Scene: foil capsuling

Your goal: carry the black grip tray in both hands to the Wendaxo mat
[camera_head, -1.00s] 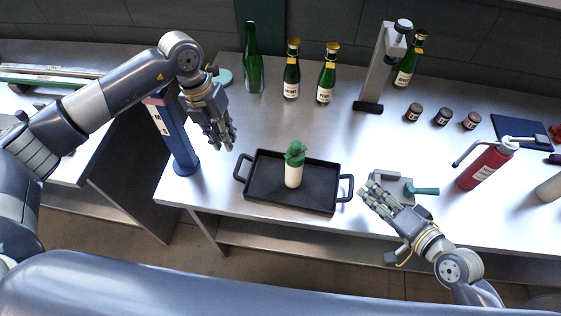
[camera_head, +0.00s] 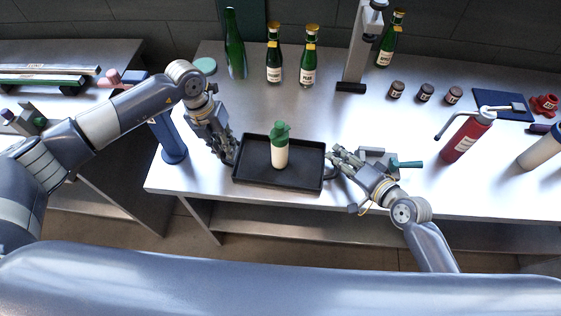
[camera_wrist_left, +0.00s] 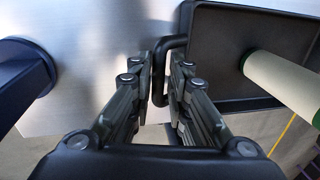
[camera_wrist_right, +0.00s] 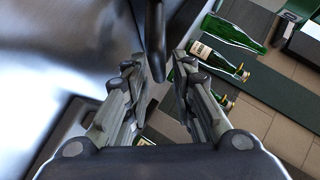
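The black grip tray (camera_head: 250,177) lies on the steel table, with a white bottle with a green top (camera_head: 281,152) standing in it. My left gripper (camera_head: 232,154) is at the tray's left end. In the left wrist view its open fingers (camera_wrist_left: 163,60) stand on both sides of the tray's handle (camera_wrist_left: 160,90), with small gaps showing. My right gripper (camera_head: 334,156) is at the right end. In the right wrist view its open fingers (camera_wrist_right: 160,65) have the dark handle (camera_wrist_right: 155,35) between their tips. No mat name is readable.
A blue column (camera_head: 168,140) stands left of my left gripper. Green bottles (camera_head: 309,62) and a grey press stand (camera_head: 362,50) are behind. A green-handled tool (camera_head: 405,164), a red bottle (camera_head: 467,138) and a dark blue mat (camera_head: 490,102) are to the right. A second counter (camera_head: 70,55) is at left.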

